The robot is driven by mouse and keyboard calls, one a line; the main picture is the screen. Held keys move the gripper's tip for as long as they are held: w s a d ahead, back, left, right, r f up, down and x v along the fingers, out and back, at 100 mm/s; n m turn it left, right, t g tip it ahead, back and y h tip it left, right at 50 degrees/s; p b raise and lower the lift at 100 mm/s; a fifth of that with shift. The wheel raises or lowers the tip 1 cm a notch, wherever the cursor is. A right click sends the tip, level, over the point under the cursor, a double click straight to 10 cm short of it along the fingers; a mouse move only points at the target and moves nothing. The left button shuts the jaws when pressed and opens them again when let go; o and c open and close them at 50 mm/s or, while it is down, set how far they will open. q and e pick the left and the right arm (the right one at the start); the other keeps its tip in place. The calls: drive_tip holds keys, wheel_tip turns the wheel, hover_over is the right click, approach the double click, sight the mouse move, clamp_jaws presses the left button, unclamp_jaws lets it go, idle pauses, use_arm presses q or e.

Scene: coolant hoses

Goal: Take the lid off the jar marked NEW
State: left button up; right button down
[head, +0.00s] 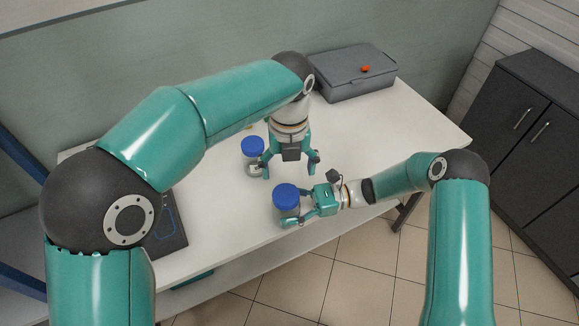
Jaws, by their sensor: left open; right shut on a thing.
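Two clear jars with blue lids are on the white table in the head view. The nearer jar (288,211) has its blue lid (286,194) on, and my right gripper (297,212) is shut on its body from the right. The farther jar (252,164) also has its blue lid (252,146) on and stands close to my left gripper's left finger. My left gripper (290,172) is open and empty, pointing down behind the nearer jar. I cannot read any marking on either jar, so I cannot tell which is marked NEW.
A closed grey case (352,80) with a small orange-red thing (365,69) on it stands at the back right. A dark board (172,238) with a blue outline lies at the left, partly hidden by my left arm. Dark cabinets (530,130) stand at the right. The table's right part is clear.

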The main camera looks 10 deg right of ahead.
sight(290, 194)
use_arm(q)
drive_tip(key=shift+s+d, duration=0.15)
drive_tip(key=shift+s, duration=0.1)
drive_tip(key=shift+f, duration=3.9)
drive_tip(key=shift+c, duration=0.3)
